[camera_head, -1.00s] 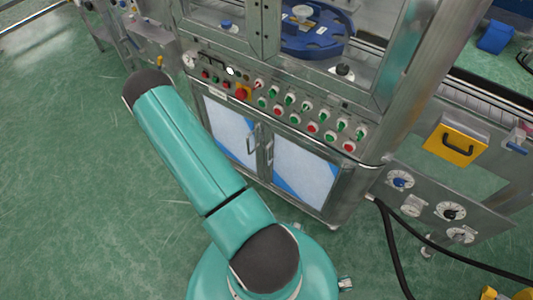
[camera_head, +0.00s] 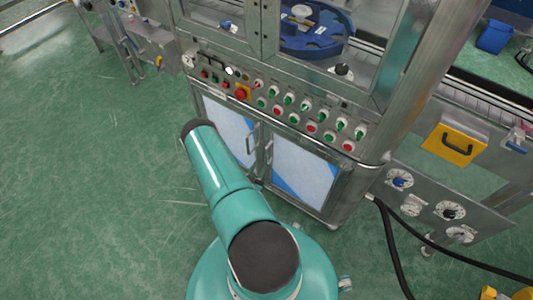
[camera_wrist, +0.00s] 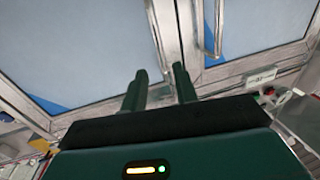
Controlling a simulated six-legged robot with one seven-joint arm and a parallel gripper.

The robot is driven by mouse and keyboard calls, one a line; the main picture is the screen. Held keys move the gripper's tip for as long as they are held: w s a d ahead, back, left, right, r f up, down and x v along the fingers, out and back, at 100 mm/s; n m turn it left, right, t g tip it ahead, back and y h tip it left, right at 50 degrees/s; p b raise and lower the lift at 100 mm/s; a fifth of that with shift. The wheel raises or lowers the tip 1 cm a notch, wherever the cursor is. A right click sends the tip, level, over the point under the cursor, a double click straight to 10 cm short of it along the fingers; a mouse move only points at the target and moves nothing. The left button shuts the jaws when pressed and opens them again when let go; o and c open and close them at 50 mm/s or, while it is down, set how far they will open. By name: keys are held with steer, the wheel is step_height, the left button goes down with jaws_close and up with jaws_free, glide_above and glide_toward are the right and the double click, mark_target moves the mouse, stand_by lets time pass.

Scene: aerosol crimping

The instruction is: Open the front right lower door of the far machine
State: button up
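The front right lower door (camera_head: 300,182) of the machine is shut, a pale panel with blue corners in a metal frame. Its upright bar handle (camera_head: 269,152) is at its left edge, beside the left door's handle (camera_head: 249,144). In the wrist view, which looks upside down, the right door (camera_wrist: 85,45) is at left with its handle (camera_wrist: 158,30), and the other handle (camera_wrist: 213,28) is right of it. My gripper (camera_wrist: 160,74) is open and empty, its fingertips near the lower end of the right door's handle in the picture. In the head view my arm hides the gripper.
The left lower door (camera_head: 228,128) is shut too. A control panel (camera_head: 285,105) with several red and green knobs juts out above the doors. Black cables (camera_head: 392,250) hang at right by a side unit with dials. Green floor (camera_head: 80,190) at left is open.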

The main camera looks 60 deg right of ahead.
mark_target(266, 154)
steer(key=d, duration=0.8)
steer(key=shift+w+d, duration=0.25)
steer(key=shift+d, duration=0.15)
jaws_close()
